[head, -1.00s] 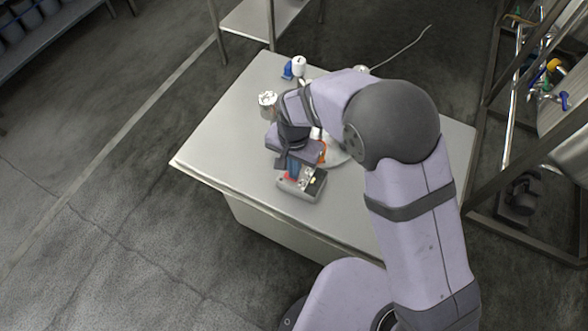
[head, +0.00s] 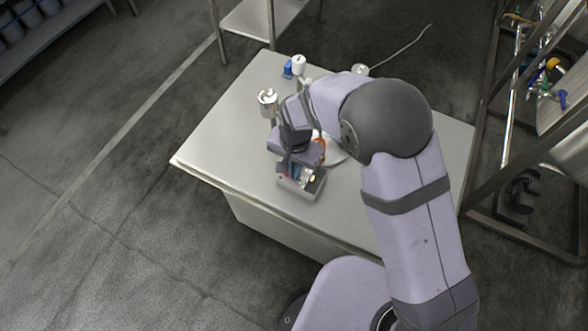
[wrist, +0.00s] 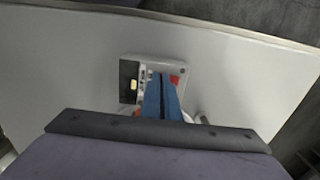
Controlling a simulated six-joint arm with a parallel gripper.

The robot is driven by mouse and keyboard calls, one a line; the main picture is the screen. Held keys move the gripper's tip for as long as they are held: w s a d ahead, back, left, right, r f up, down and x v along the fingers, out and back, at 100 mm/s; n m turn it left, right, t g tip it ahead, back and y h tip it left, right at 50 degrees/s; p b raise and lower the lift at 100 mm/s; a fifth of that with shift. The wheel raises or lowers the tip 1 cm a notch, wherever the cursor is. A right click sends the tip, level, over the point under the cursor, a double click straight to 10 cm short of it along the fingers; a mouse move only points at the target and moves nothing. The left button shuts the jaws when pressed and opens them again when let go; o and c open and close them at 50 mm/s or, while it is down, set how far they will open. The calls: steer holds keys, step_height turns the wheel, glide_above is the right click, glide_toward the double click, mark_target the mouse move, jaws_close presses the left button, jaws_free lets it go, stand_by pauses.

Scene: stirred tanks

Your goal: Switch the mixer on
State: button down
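A small grey control box (head: 302,188) sits near the table's front edge, under my gripper. In the wrist view the box (wrist: 183,69) has a dark panel (wrist: 128,72) with a small yellow part on its left, small fittings in the middle, and a red part (wrist: 175,80) on its right. My gripper (wrist: 161,76) has blue fingers side by side with only a thin dark line between them. The fingertips overlap the box's middle, beside the red part; I cannot tell whether they touch. My gripper (head: 294,173) partly hides the box in the head view. The mixer cannot be made out clearly behind my arm.
The pale table (head: 215,140) is clear on the left. A metallic cup (head: 267,98), a blue item (head: 288,71) and a white cylinder (head: 299,64) stand behind my gripper. A round pale base (head: 336,153) is partly hidden by my arm. A metal frame (head: 485,130) stands right.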

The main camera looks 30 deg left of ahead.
steer(key=shift+s+d+f, duration=0.2)
steer(key=shift+d+f, duration=0.15)
steer(key=shift+f, duration=0.15)
steer(key=shift+a+r, duration=0.2)
steer(key=shift+a, duration=0.5)
steer(key=shift+a+r+p, duration=0.25)
steer(key=shift+r+p, duration=0.4)
steer(key=shift+p, duration=0.2)
steer(key=r+p, duration=0.1)
steer(key=r, duration=0.1)
steer(key=d+r+p, duration=0.1)
steer(key=p, duration=0.1)
steer(key=shift+w+r, duration=0.15)
steer(key=shift+r, duration=0.25)
step_height(320, 180, up, 10)
steer(key=b, duration=0.2)
steer(key=shift+f, duration=0.2)
